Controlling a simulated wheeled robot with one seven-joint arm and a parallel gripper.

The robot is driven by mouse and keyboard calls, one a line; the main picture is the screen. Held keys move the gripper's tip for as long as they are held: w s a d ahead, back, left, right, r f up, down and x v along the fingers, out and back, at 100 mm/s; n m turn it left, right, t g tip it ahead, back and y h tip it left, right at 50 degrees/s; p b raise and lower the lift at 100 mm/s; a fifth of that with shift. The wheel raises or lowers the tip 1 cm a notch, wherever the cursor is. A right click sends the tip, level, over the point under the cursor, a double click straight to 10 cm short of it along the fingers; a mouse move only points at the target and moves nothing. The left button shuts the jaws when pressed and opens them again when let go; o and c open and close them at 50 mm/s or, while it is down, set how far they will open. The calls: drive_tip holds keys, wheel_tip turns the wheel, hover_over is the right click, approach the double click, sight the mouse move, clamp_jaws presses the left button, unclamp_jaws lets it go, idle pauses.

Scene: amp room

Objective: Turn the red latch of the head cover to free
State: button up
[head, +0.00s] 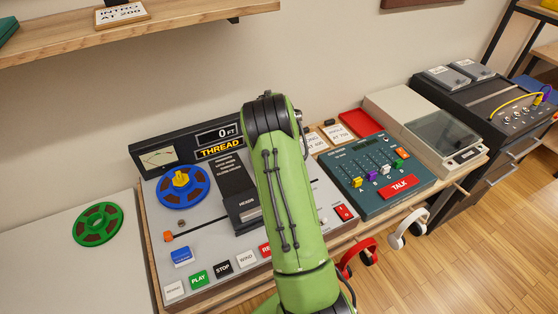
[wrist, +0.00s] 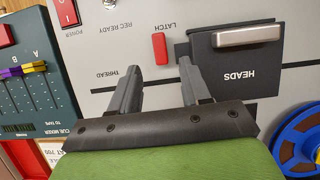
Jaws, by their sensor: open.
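In the wrist view the red latch (wrist: 160,48) is a small upright red bar on the grey deck, beside the printed word LATCH. The dark head cover (wrist: 235,66), marked HEADS, lies just right of it with a silver handle (wrist: 246,36). My gripper (wrist: 159,80) is open, its two dark fingers apart, with the latch beyond the fingertips and between their lines. The fingers look clear of the latch. In the head view the head cover (head: 243,204) shows left of my green arm, which hides the latch and my gripper.
The tape deck (head: 190,238) carries a blue reel (head: 196,194), a display reading THREAD (head: 219,148) and a row of buttons. A teal mixer (head: 350,185) with coloured sliders stands to the right. A green reel (head: 97,224) lies on the left surface. A wooden shelf (head: 185,30) hangs above.

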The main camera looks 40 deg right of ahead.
drive_tip(key=a+p+v, duration=0.1)
drive_tip(key=v, duration=0.8)
drive_tip(key=shift+d, duration=0.5)
drive_tip(key=shift+f, duration=0.1)
